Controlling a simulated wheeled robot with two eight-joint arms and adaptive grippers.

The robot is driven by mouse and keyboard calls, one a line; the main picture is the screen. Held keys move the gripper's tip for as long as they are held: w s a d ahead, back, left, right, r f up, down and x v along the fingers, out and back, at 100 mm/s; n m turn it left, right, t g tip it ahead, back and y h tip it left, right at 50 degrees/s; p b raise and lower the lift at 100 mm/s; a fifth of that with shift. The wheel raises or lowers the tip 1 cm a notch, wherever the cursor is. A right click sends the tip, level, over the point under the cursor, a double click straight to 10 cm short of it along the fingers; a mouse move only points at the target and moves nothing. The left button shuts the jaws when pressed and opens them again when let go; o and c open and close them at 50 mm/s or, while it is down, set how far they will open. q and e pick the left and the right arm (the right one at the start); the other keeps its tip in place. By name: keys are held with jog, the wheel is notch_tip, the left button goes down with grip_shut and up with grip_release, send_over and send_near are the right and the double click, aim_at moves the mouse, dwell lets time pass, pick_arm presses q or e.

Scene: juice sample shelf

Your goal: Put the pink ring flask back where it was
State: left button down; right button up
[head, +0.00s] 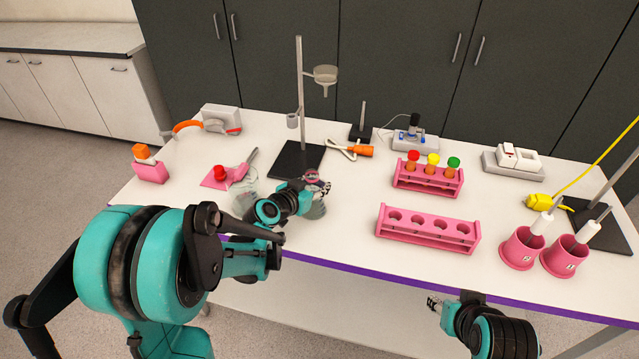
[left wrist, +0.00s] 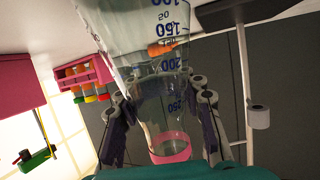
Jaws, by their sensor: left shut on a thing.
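The pink ring flask (head: 316,209) is clear glass. In the head view its pink ring is at the top, and its base is near or on the white table; I cannot tell whether it touches. My left gripper (head: 317,188) is shut around the flask's upper part. In the left wrist view the fingers (left wrist: 160,115) grip either side of the glass, with the pink ring and blue volume marks on the flask (left wrist: 165,65) showing. My right gripper (head: 434,303) is in front of the table's near edge; its jaws are too small to read.
A stand with black base (head: 291,160) is behind the flask. Another clear glass vessel (head: 241,203) is left, partly hidden by my arm. An empty pink rack (head: 427,230), a filled rack (head: 427,180) and pink cups (head: 520,250) are right. Bare table lies between flask and empty rack.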

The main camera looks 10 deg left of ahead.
pick_arm(q)
jog(key=c, duration=1)
grip_release()
jog(key=shift+r, duration=0.1)
jog(key=shift+s+a+r+p, duration=0.15)
jog(key=shift+s+p, duration=0.15)
jog(key=s+r+n+g+y+p, duration=0.1)
jog(key=s+g, duration=0.1)
jog(key=s, duration=0.7)
jog(key=s+a+r+n+g+y+p, duration=0.1)
jog(key=s+g+y, duration=0.1)
jog(key=s, duration=0.8)
jog(key=s+a+r+n+g+y+p, duration=0.1)
jog(key=s+n+g, duration=0.1)
jog(key=s, duration=0.7)
jog(key=shift+s+r+y, duration=0.1)
jog(key=shift+s+y, duration=0.05)
jog(key=shift+y, duration=0.25)
